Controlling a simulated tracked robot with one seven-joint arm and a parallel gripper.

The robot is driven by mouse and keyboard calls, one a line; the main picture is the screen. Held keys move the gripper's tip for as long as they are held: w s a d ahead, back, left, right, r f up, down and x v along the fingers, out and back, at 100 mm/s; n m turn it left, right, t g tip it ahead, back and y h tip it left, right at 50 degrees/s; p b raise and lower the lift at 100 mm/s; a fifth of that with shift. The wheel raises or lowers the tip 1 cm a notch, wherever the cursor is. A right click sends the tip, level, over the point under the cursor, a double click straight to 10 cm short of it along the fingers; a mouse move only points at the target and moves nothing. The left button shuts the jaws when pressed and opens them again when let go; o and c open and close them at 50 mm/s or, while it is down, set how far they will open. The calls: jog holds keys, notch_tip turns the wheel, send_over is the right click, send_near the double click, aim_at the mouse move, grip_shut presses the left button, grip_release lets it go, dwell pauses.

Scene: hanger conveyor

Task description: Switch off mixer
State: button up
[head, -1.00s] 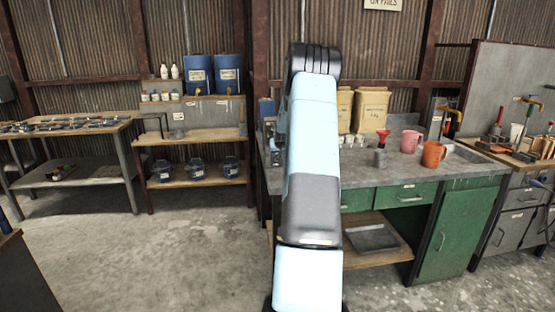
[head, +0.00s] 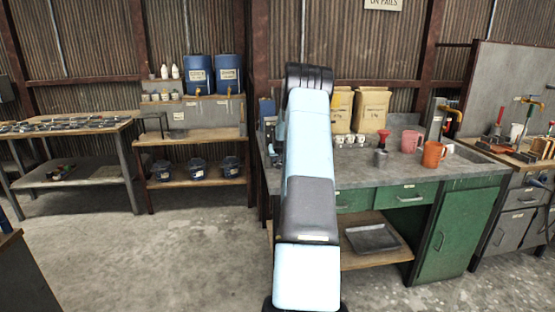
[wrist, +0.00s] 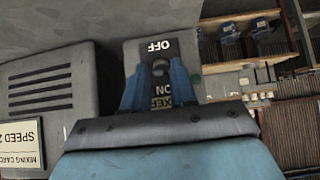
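The mixer's switch plate (wrist: 192,52) is grey and shows upside down in the wrist view, with OFF at the top of the picture, and ON and a partly covered MIXER label lower down. A dark round switch knob (wrist: 160,69) sits between the two words. My gripper (wrist: 160,66) has its two blue fingers apart, one on each side of the knob. I cannot tell whether they touch it. In the head view my arm hides the gripper and the switch.
A vented grey housing (wrist: 52,88) and a speed card (wrist: 22,146) lie left of the plate in the wrist view. The grey workbench (head: 400,178) holds an orange jug (head: 433,155), a pink jug (head: 411,141) and paper sacks (head: 371,110). Open floor (head: 180,250) lies to the left.

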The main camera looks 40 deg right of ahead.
grip_shut()
jog(key=shift+f, duration=0.1)
jog(key=shift+s+a+f+t+h, duration=0.1)
jog(key=shift+s+f+t+h, duration=0.1)
jog(key=shift+f+t+h, duration=0.5)
jog(key=shift+s+a+f+t+h, duration=0.15)
jog(key=shift+t+h, duration=0.25)
jog(key=shift+t, duration=0.7)
jog(key=shift+o, duration=1.5)
grip_release()
jog(key=shift+r, duration=0.1)
jog(key=v, duration=1.3)
jog(key=shift+s, duration=0.35)
jog(key=shift+a, duration=0.1)
